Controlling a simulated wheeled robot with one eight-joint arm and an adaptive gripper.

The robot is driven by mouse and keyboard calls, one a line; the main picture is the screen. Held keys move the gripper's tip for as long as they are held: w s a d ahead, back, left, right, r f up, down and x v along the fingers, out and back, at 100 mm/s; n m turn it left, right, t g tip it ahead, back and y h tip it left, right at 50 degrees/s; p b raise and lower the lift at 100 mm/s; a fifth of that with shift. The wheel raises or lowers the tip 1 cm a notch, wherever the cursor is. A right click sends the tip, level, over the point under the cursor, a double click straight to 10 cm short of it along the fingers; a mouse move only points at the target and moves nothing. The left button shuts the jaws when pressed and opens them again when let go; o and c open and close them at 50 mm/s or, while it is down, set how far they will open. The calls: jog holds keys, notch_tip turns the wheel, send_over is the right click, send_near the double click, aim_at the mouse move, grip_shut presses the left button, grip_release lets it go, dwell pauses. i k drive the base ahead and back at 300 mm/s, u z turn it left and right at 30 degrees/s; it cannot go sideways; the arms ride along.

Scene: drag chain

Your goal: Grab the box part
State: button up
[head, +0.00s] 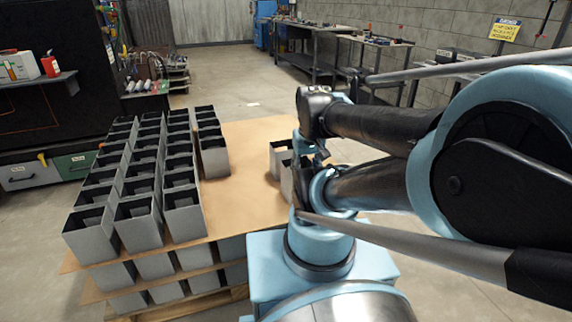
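Several grey open-topped box parts stand upright in rows on a brown cardboard sheet (238,190) at the left. The nearest row includes a box part (138,225) at the sheet's front edge. Apart from these rows, a box part (281,153) stands at the sheet's right side, with another box part (287,178) just in front of it, partly hidden by my arm. My gripper (309,150) is beside these two, at their right. My arm's links cover part of it. I cannot tell whether its fingers touch a box part or how far they are open.
More box parts (155,265) form lower layers under the sheet, on a wooden pallet (190,303). The middle of the sheet is bare. A dark cabinet (50,100) stands at the left. Workbenches (335,45) stand at the back. Concrete floor (235,85) is open behind the pallet.

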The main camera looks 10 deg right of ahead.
aim_at(275, 158)
jog(key=z, duration=2.05)
jog(key=i, duration=0.5)
jog(key=u, duration=1.3)
